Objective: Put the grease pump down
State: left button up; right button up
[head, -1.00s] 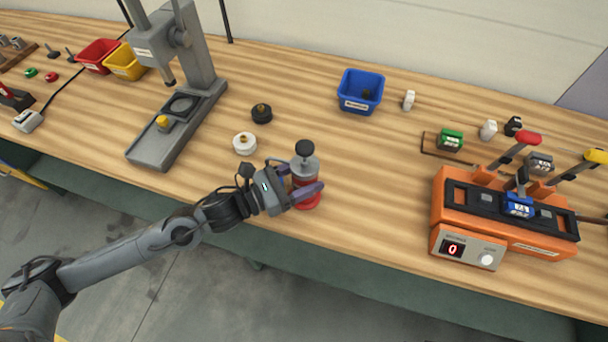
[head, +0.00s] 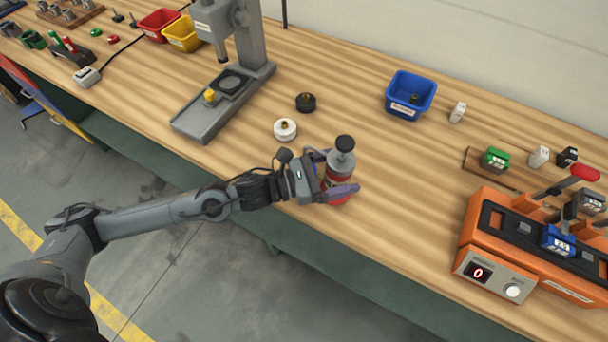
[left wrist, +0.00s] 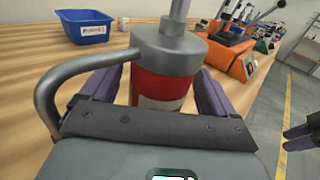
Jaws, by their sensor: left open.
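The grease pump (head: 340,170), a grey and red cylinder with a black knob on top, stands upright on the wooden bench near its front edge. My left gripper (head: 333,180) is open around it, one finger on each side. In the left wrist view, the pump (left wrist: 163,75) sits between the purple fingers of the left gripper (left wrist: 160,95), with gaps showing beside its body. Its curved grey side handle reaches out to the left. A dark gripper with purple fingers, my right one (left wrist: 300,138), shows at the right edge; its opening is unclear.
A white knob (head: 285,129) and a black knob (head: 306,102) lie behind the pump. A grey press stand (head: 225,95) is to the left, a blue bin (head: 411,96) behind right. An orange fixture (head: 530,246) stands at right. Bench between pump and fixture is clear.

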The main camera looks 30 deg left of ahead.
pick_arm(q)
jog(key=shift+s+a, duration=0.2)
jog(key=p+v, duration=0.1)
jog(key=v, duration=1)
jog(key=shift+s+a+r, duration=0.1)
jog(key=shift+s, duration=0.05)
